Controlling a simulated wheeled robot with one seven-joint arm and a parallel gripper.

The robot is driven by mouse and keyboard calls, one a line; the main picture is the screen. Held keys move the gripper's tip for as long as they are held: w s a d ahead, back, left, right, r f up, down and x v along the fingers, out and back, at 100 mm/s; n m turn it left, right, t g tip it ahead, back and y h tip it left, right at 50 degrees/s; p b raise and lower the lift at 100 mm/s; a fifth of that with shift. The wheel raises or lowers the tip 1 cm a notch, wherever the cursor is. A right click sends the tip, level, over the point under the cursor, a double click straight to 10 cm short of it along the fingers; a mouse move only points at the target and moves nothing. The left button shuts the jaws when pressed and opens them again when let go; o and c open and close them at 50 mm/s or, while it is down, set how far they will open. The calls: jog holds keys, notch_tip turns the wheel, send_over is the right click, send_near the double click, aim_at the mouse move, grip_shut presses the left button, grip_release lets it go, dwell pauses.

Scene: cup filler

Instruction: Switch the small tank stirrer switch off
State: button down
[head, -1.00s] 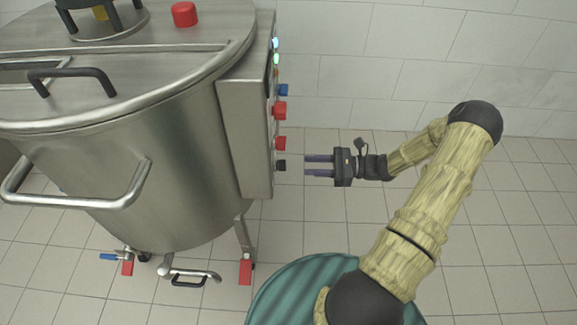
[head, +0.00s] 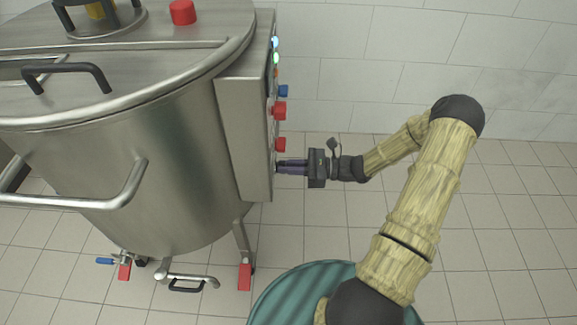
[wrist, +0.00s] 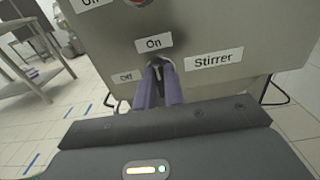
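The small tank is a steel vessel (head: 175,160) on the left in the head view, with a control box (head: 246,130) on its right side. The stirrer switch (wrist: 158,72) is at the bottom of the box's panel. In the wrist view an "On" label (wrist: 154,43) sits above it, an "Off" label (wrist: 127,77) to its left and a "Stirrer" label (wrist: 213,58) to its right. My gripper (head: 280,166) has its purple fingers close together on the switch knob. The fingers hide most of the knob, so I cannot tell which way it points.
Red buttons (head: 279,110) and a blue knob (head: 283,91) stick out above the switch. Red-footed tank legs (head: 244,277) and a valve pipe (head: 188,280) are below. The tiled floor (head: 500,230) on the right is open.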

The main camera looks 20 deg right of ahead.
jog(key=shift+n+p, duration=0.4)
jog(key=shift+p, duration=0.05)
jog(key=shift+s+f+n+p, duration=0.1)
jog(key=shift+n+p, duration=1.4)
jog(key=shift+n, duration=1.35)
jog(key=shift+s+f+n+p, duration=0.1)
jog(key=shift+n+p, duration=1.35)
jog(key=shift+n, duration=1.45)
jog(key=shift+s+f+n+p, duration=0.1)
jog(key=shift+n+p, duration=1.4)
jog(key=shift+n, duration=1.35)
jog(key=c, duration=1.5)
grip_release()
